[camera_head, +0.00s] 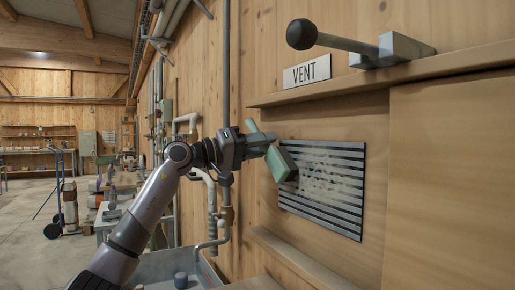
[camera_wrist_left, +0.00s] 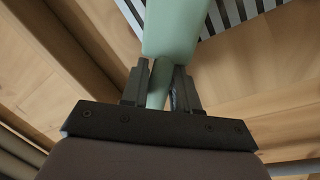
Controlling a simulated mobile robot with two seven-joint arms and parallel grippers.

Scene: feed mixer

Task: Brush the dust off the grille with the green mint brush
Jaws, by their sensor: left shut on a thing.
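The grille (camera_head: 322,228) is a dark panel with light slats on the wooden wall below the VENT sign. Grey, patchy dust (camera_head: 325,172) covers much of its middle. My left gripper (camera_head: 268,146) is shut on the handle of the green mint brush (camera_head: 282,164). The brush head is at the grille's upper left edge; I cannot tell whether it touches. In the left wrist view the brush (camera_wrist_left: 175,28) stands out from between the fingers (camera_wrist_left: 160,88), with slats (camera_wrist_left: 232,14) behind it. My right gripper is not in view.
A lever with a black knob (camera_head: 302,34) sticks out above the VENT sign (camera_head: 307,72). Wooden ledges run above (camera_head: 400,76) and below (camera_head: 300,256) the grille. Pipes (camera_head: 226,190) stand left of it, close to my left arm. A grey basin (camera_head: 170,268) is below.

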